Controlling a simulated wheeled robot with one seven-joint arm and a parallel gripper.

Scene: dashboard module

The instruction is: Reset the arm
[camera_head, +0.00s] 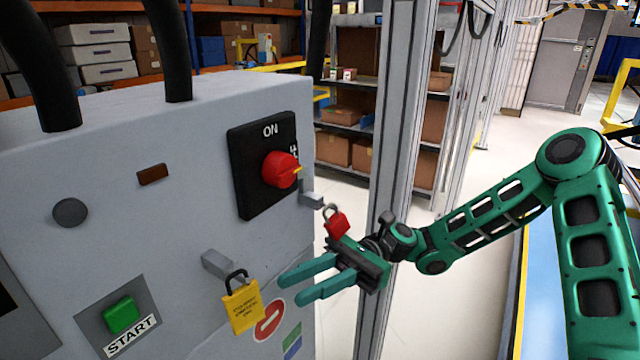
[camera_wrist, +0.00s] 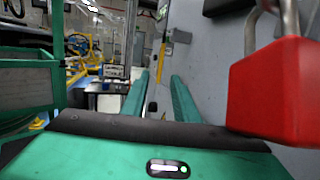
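My gripper (camera_head: 291,287) is at the end of the green arm, in front of the right part of the grey control panel (camera_head: 170,225). Its two fingers are parallel with a gap between them, and nothing shows in the gap. The wrist view also shows the open fingers (camera_wrist: 160,95). A red padlock (camera_head: 337,223) is just above and behind my gripper in the head view. It is large and close at the right of the wrist view (camera_wrist: 285,90). A yellow padlock (camera_head: 241,305) hangs from a grey bracket, left of my fingertips.
The panel carries a red rotary switch (camera_head: 281,169) on a black ON plate, a green START button (camera_head: 121,315) and a grey bracket (camera_head: 312,200) near the red padlock. A metal post (camera_head: 400,120) stands behind my gripper. Open floor (camera_head: 470,290) lies right of the post.

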